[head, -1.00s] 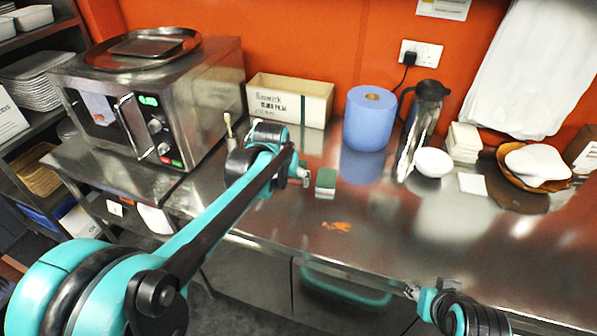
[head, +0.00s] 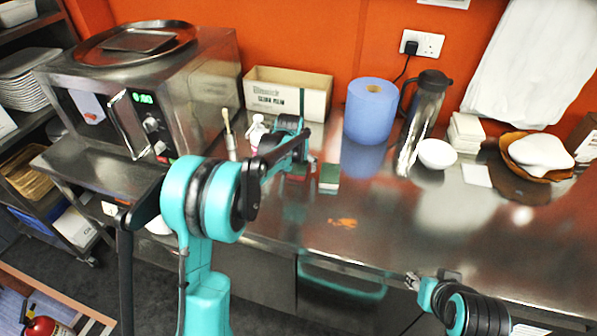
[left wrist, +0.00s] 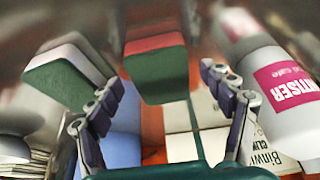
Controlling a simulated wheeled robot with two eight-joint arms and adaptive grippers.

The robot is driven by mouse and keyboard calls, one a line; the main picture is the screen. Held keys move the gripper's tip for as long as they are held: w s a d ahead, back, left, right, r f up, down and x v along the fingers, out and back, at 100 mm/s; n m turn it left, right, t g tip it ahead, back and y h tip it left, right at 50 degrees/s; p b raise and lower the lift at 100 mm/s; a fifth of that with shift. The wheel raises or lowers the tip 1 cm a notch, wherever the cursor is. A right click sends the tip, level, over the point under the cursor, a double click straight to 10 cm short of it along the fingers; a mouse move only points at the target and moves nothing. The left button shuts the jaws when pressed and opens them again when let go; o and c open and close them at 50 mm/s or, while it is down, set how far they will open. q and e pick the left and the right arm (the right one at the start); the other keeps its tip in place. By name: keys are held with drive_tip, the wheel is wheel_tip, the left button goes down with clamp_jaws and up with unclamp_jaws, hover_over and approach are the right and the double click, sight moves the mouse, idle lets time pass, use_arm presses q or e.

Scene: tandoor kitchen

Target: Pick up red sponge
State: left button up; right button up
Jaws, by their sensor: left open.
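The red sponge (left wrist: 155,42), with a green face, is ahead of my left gripper (left wrist: 163,82) in the left wrist view, in line with the gap between the fingers. In the head view a small part of the red sponge (head: 296,177) shows below my left gripper (head: 309,162), which hides the rest. My left gripper is open, with a finger on each side of the gap. I cannot tell whether the fingers touch the sponge. My right gripper (head: 432,280) is low at the counter's front edge, and its jaws are unclear.
A green-and-white sponge (head: 329,177) stands close to the right of the red one. A sanitiser bottle (left wrist: 290,85) is near on the other side. A brush (head: 228,135), a cardboard box (head: 290,97) and a blue roll (head: 370,112) stand behind. The steel counter (head: 390,225) is mostly clear in front.

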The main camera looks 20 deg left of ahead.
use_arm(q)
drive_tip(key=shift+w+f, duration=0.25)
drive_tip(key=shift+f, duration=0.25)
drive_tip(key=shift+r, duration=0.1)
drive_tip(key=c, duration=0.8)
